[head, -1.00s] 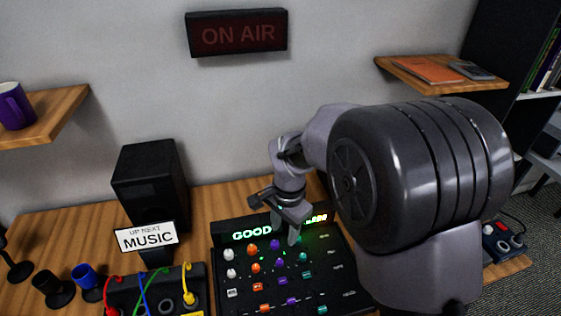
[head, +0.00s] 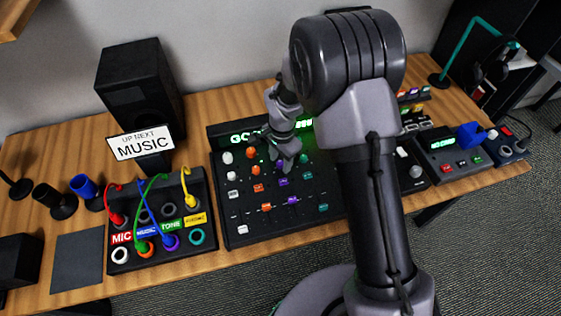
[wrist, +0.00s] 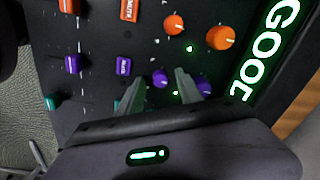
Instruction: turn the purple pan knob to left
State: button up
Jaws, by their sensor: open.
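The black mixer panel (head: 240,212) lies on the table, with knob columns in white, orange, purple and teal. My gripper (head: 284,162) is over its purple column, pointing down. In the wrist view two purple knobs show: one (wrist: 160,78) farther from the lit display and one (wrist: 204,86) nearer it. The open fingers (wrist: 158,82) appear on either side of the farther knob, with one finger between the two knobs. I cannot tell whether they touch it. In the head view my gripper partly covers the purple knobs.
Orange knobs (wrist: 220,37) sit beside the purple ones, and a purple button (wrist: 123,66) lies below them. A patch box (head: 150,262) with coloured cables stands to the left. A speaker (head: 140,85) stands behind it. My arm hides the panel's right part.

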grip_shut()
jog(key=shift+n, duration=0.3)
jog(key=n+p, duration=0.1)
jog(key=n, duration=0.3)
jog(key=n+p, duration=0.1)
jog(key=n, duration=0.3)
jog(key=shift+n, duration=0.3)
jog(key=n+p, duration=0.1)
jog(key=n, duration=0.3)
jog(key=shift+w, duration=0.1)
jog(key=shift+n+p, duration=0.55)
jog(key=shift+n, duration=1.95)
